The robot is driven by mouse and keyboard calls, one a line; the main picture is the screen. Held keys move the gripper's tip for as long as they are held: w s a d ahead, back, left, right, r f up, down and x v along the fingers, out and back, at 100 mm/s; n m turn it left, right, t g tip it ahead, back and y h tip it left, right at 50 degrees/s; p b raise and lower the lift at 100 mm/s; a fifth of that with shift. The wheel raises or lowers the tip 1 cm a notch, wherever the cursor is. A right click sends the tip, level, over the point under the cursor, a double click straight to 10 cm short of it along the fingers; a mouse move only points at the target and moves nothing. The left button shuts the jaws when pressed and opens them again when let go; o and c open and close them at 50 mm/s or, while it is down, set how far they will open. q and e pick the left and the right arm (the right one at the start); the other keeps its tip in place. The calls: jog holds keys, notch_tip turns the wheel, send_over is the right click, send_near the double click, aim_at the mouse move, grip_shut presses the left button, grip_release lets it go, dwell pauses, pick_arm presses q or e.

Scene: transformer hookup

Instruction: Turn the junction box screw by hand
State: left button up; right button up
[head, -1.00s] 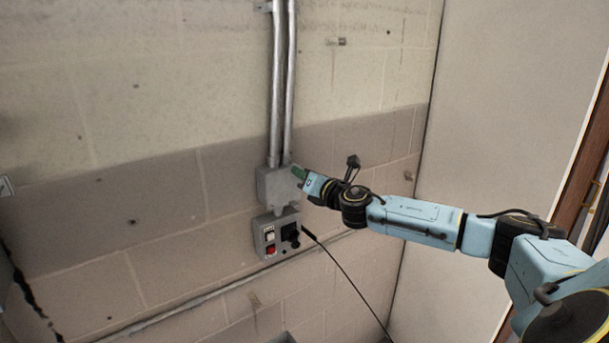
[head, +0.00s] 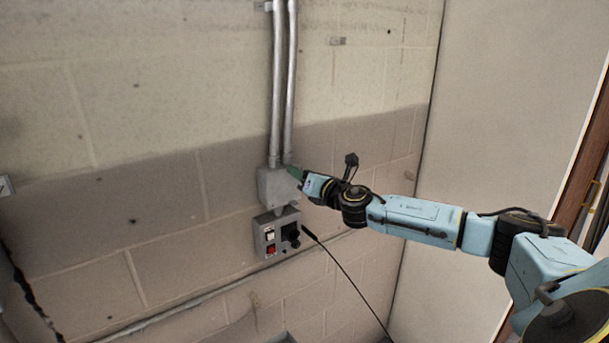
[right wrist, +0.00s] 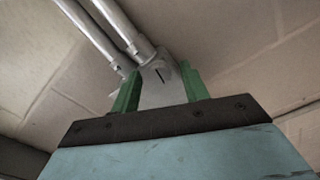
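The grey junction box (head: 272,188) is fixed to the wall at the lower end of two metal conduits. My right gripper (head: 292,171) is at the box's upper right in the head view, with its green fingers over that edge. In the right wrist view my right gripper (right wrist: 160,88) has its two green fingers apart, with the grey box (right wrist: 160,98) showing between and beyond them. A short dark mark shows on the box there; I cannot tell if it is the screw's slot. Whether the fingers touch the box is unclear. My left gripper is not in view.
A grey control box (head: 263,240) with a red switch and a black plug or knob sits just below the junction box. A black cable (head: 345,272) hangs from near it. Metal conduits (head: 284,90) run up the wall.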

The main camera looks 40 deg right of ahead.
jog(key=shift+s, duration=0.1)
jog(key=s+a+b, duration=0.1)
jog(key=s+b, duration=0.4)
jog(key=s, duration=0.8)
jog(key=shift+a+b, duration=0.25)
jog(key=shift+b, duration=0.05)
